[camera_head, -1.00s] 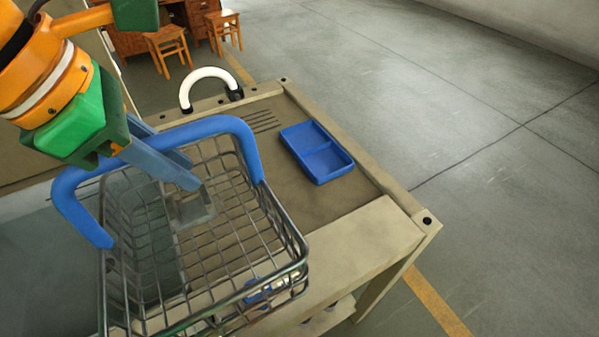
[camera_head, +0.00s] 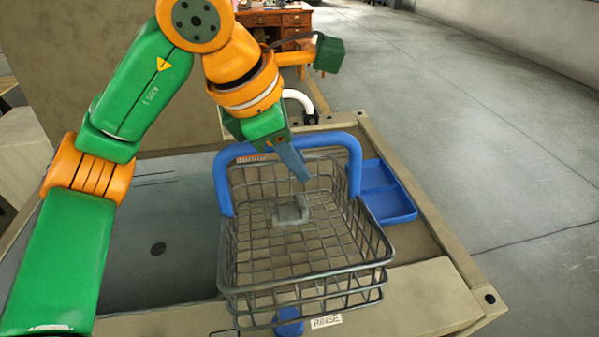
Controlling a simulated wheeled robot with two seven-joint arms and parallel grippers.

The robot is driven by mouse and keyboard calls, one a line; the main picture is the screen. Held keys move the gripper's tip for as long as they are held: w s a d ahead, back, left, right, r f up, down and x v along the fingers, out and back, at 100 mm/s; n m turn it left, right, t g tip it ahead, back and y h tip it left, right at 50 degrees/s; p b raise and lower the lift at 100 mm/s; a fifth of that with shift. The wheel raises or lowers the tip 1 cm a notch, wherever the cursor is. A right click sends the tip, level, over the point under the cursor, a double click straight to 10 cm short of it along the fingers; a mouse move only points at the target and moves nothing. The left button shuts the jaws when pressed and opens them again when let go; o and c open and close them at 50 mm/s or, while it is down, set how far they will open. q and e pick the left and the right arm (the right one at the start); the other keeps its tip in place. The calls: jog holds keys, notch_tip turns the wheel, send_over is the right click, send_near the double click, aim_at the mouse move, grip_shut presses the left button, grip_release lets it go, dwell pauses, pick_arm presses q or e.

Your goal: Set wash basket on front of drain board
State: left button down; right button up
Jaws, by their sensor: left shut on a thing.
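The wash basket (camera_head: 300,255) is a grey wire basket with a blue arched handle (camera_head: 232,153). It hangs roughly upright over the front part of the bench, beside the sink. My left gripper (camera_head: 300,172) reaches down at the handle and is shut on the basket. A small grey block (camera_head: 291,211) shows within the basket; I cannot tell what it is. The brown drain board (camera_head: 412,240) lies behind and right of the basket, which hides much of it. Whether the basket touches the bench is unclear. My right gripper is out of view.
A blue two-part tray (camera_head: 387,192) lies on the drain board close to the basket's right side. The sink (camera_head: 150,275) with a dark drain hole is at left. A white curved spout (camera_head: 299,101) stands behind. A RINSE label (camera_head: 326,321) and blue part (camera_head: 288,322) are at the front.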

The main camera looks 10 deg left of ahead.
pick_arm(q)
jog(key=w+f, duration=0.2)
jog(key=w+a+f+p, duration=0.1)
jog(key=w+f, duration=0.1)
jog(key=w+f+p, duration=0.1)
jog(key=w+f, duration=0.1)
jog(key=w, duration=0.1)
jog(key=shift+a+f, duration=0.15)
jog(key=shift+f, duration=0.05)
notch_tip(320, 180, down, 3)
jog(key=shift+f, duration=0.35)
jog(key=c, duration=1)
grip_release()
jog(key=shift+s+f, duration=0.1)
jog(key=shift+o, duration=1.2)
jog(key=v, duration=1.2)
jog(key=shift+b, duration=0.35)
